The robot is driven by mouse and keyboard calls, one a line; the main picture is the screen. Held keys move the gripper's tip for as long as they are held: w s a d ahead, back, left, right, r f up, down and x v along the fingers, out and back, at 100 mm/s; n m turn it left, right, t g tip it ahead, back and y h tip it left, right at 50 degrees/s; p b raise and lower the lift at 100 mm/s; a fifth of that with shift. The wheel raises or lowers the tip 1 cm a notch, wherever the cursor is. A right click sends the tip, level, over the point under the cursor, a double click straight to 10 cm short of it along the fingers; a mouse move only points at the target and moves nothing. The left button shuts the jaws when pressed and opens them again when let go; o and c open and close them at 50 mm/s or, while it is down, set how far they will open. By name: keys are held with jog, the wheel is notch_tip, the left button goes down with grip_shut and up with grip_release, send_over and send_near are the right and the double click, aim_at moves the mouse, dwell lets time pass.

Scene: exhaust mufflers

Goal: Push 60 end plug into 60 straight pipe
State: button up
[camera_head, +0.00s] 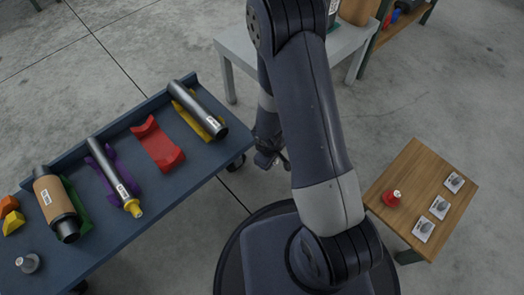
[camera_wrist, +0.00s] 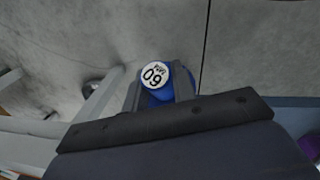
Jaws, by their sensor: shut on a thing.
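My gripper (camera_wrist: 157,82) is shut on a blue end plug (camera_wrist: 152,97) in the wrist view. The plug's round white label reads 60, upside down, and faces the camera. In the head view the gripper is mostly hidden behind my arm, and the plug is not visible there. A dark grey straight pipe (camera_head: 190,100) lies on a yellow cradle on the blue bench, with an open end toward the lower right. Another straight pipe (camera_head: 110,170) lies on a purple cradle with a yellow plug (camera_head: 133,208) at its near end. The pipe labels are too small to read.
The blue bench (camera_head: 128,235) also holds an empty red cradle (camera_head: 158,145), a brown-banded muffler (camera_head: 55,203) and a grey plug (camera_head: 28,263). A wooden table (camera_head: 410,180) at the right holds a red plug (camera_head: 391,199). A grey table (camera_head: 238,50) stands behind my arm.

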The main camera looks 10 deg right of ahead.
jog(key=shift+s+d, duration=0.3)
jog(key=shift+s, duration=0.1)
dwell(0.5)
jog(key=shift+w+d+r, duration=0.2)
jog(key=shift+w+r, duration=0.15)
jog(key=shift+w, duration=0.25)
jog(key=w+d+r+m, duration=0.2)
jog(key=w+r+m, duration=0.25)
jog(key=r, duration=0.45)
jog(key=w+d+r+m, duration=0.2)
jog(key=w+r+m, duration=0.3)
jog(key=r, duration=0.5)
notch_tip(320, 180, up, 24)
jog(key=s+g+p, duration=0.1)
jog(key=p, duration=3.2)
jog(key=shift+d, duration=0.15)
